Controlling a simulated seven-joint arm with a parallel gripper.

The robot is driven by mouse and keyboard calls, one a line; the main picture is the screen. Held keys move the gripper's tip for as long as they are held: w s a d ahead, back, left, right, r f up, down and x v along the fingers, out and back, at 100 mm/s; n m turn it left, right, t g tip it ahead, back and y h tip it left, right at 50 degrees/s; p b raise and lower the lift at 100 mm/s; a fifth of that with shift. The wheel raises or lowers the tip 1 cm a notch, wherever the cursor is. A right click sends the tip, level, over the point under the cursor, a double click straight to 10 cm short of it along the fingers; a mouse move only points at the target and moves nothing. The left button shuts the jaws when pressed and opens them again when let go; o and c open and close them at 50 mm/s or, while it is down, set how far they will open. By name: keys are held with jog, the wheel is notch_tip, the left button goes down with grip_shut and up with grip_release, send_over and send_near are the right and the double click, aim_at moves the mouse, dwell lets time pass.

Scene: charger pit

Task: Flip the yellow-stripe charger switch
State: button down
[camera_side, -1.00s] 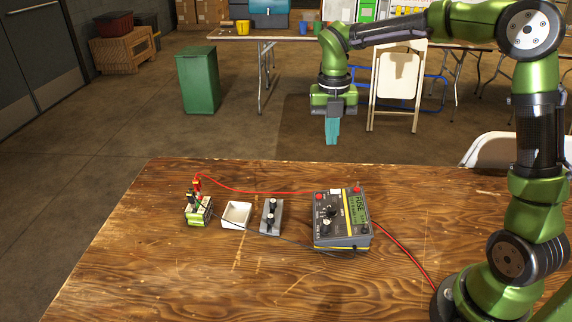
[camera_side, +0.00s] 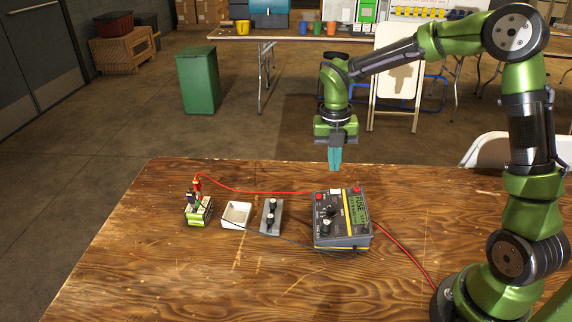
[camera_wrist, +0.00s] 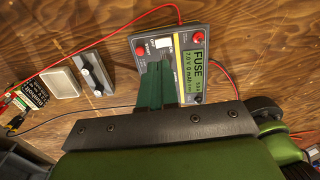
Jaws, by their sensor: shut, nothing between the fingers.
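The charger (camera_side: 342,220) is a dark grey box with a yellow stripe, standing on the right half of the wooden table. Its green screen reads FUSE, clearest in the wrist view (camera_wrist: 198,76). It has red buttons, a dark knob (camera_side: 326,227) and a white switch labelled OFF (camera_side: 336,192) at its far edge; the switch also shows in the wrist view (camera_wrist: 163,43). My gripper (camera_side: 335,168) is shut and empty, with teal fingers pointing down above the far edge of the charger, apart from it. In the wrist view the fingers (camera_wrist: 155,68) hide part of the charger's face.
A green-and-white battery (camera_side: 198,211) with red and black clips, a white tray (camera_side: 236,215) and a grey block with two dark knobs (camera_side: 271,216) stand left of the charger. A red cable (camera_side: 260,192) and a black cable cross the table. The front of the table is clear.

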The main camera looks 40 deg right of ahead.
aim_at(333, 191)
notch_tip(333, 191, down, 7)
jog(key=shift+s+d+r, duration=0.1)
jog(key=shift+s, duration=0.05)
dwell(0.4)
